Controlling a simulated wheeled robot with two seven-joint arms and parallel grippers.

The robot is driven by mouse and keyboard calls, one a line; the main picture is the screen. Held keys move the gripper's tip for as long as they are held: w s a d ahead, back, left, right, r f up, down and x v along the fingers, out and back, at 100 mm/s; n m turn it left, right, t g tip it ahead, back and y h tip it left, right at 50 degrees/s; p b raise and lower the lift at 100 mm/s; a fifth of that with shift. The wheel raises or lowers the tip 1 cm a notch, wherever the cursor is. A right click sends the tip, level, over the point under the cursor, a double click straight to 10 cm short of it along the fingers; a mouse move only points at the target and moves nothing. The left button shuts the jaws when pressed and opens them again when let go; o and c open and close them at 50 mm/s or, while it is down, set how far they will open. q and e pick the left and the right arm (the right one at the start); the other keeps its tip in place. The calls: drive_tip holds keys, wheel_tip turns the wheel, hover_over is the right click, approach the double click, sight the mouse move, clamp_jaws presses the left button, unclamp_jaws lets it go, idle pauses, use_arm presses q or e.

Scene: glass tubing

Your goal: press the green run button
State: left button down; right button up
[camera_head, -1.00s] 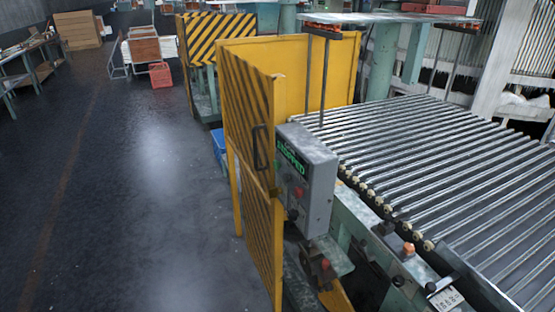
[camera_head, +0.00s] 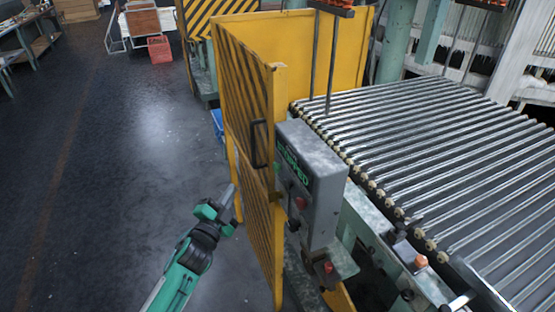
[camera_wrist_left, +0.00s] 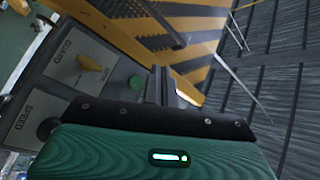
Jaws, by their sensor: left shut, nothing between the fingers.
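The grey control box (camera_head: 318,185) stands at the right of a striped yellow panel. Its display (camera_head: 292,164) has green letters that seem to read STOPPED, and a red button (camera_head: 300,204) is on its front. The green button (camera_wrist_left: 136,83) shows in the left wrist view, beside a yellow guard knob (camera_wrist_left: 90,63) and a black speed knob (camera_wrist_left: 48,128). My left gripper (camera_head: 232,189) is shut and empty, left of the panel and box in the head view. In the wrist view its fingers (camera_wrist_left: 160,86) appear just right of the green button; contact cannot be told. My right gripper is out of view.
The yellow striped panel (camera_head: 245,130) with a black handle (camera_head: 258,144) stands close to the box and my left gripper. A roller conveyor (camera_head: 430,150) fills the right. The floor (camera_head: 120,180) at left is clear.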

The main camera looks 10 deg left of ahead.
sight(277, 167)
use_arm(q)
drive_tip(key=r, duration=0.3)
drive_tip(key=shift+w+d+r+m+t, duration=0.2)
drive_tip(key=shift+w+m+t, duration=0.05)
drive_tip(key=shift+m+t, duration=0.05)
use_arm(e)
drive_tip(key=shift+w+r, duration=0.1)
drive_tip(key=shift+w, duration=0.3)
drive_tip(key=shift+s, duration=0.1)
use_arm(q)
drive_tip(key=w+d+b, duration=0.1)
drive_tip(key=w+d, duration=0.4)
drive_tip(key=d, duration=0.2)
drive_tip(key=shift+d+b, duration=0.2)
drive_tip(key=shift+b, duration=0.15)
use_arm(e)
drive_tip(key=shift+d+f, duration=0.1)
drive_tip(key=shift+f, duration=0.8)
use_arm(q)
drive_tip(key=shift+d, duration=0.1)
idle(0.4)
drive_tip(key=shift+w+d, duration=0.25)
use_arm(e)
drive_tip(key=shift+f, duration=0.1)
